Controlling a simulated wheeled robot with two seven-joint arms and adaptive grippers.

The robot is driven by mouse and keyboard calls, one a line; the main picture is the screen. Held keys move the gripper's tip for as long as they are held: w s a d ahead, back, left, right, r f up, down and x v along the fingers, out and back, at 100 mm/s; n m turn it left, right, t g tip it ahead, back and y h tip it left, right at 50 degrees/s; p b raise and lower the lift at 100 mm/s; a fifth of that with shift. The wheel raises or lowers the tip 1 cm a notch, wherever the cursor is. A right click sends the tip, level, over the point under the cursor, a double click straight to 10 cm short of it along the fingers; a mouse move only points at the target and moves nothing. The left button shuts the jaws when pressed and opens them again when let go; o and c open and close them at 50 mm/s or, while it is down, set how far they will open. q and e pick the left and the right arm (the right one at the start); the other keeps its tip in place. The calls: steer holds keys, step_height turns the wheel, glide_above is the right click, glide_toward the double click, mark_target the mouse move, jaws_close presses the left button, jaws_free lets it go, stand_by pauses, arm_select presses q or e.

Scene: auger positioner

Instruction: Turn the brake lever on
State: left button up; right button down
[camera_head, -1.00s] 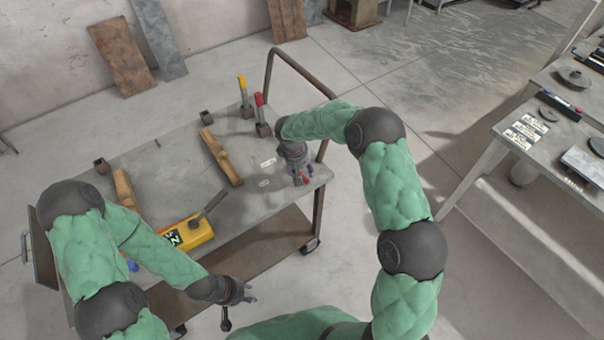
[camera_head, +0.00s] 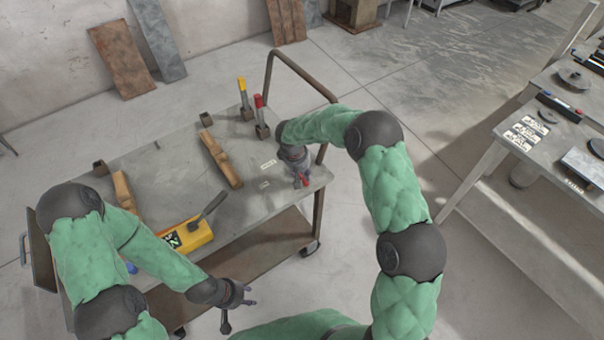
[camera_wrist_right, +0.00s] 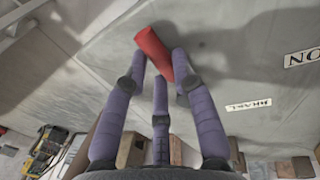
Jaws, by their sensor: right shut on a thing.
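A red handle (camera_wrist_right: 153,55), which looks like the brake lever's, lies between the fingers of my right gripper (camera_wrist_right: 158,75) in the right wrist view. The fingers are shut on it. In the head view my right gripper (camera_head: 298,172) is at the cart top's right corner, with a bit of red (camera_head: 304,183) showing at its fingertips. The lever's base is hidden. A label reading BRAKE (camera_wrist_right: 248,105) and an ON label (camera_wrist_right: 303,57) are on the top beside the handle. My left gripper (camera_head: 243,297) is open and empty, in front of the cart.
The metal cart top (camera_head: 180,160) also carries a red-handled lever (camera_head: 260,112), a yellow-handled lever (camera_head: 243,97), wooden blocks (camera_head: 221,158) and a yellow box with a dark lever (camera_head: 188,234). A bent rail (camera_head: 300,68) rises at the back right. Another table (camera_head: 535,150) stands at right.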

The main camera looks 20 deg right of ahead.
mark_target(280, 178)
steer(key=shift+a, duration=0.1)
steer(key=a+m, duration=0.1)
steer(key=m, duration=0.1)
steer(key=a+m+b, duration=0.1)
steer(key=m, duration=0.1)
steer(key=shift+s+f+g, duration=0.1)
steer(key=shift+s+g, duration=0.05)
steer(key=shift+g, duration=0.25)
steer(key=m, duration=0.1)
steer(key=a+m, duration=0.1)
steer(key=m, duration=0.1)
steer(key=a+m, duration=0.1)
steer(key=shift+w+g, duration=0.25)
steer(key=shift+g, duration=0.15)
steer(key=a+m, duration=0.1)
steer(key=m, duration=0.1)
steer(key=w+a+m, duration=0.1)
steer(key=m, duration=0.2)
steer(key=shift+w+g, duration=0.15)
steer(key=shift+g, duration=0.25)
steer(key=shift+w+a+m+y+p, duration=0.35)
steer(key=shift+w+m, duration=0.15)
steer(key=shift+m, duration=0.7)
steer(key=shift+w+a+m+y+p, duration=0.3)
steer(key=shift+w+m, duration=0.2)
steer(key=shift+m, duration=0.7)
steer(key=c, duration=1)
jaws_free()
steer(key=shift+w, duration=0.1)
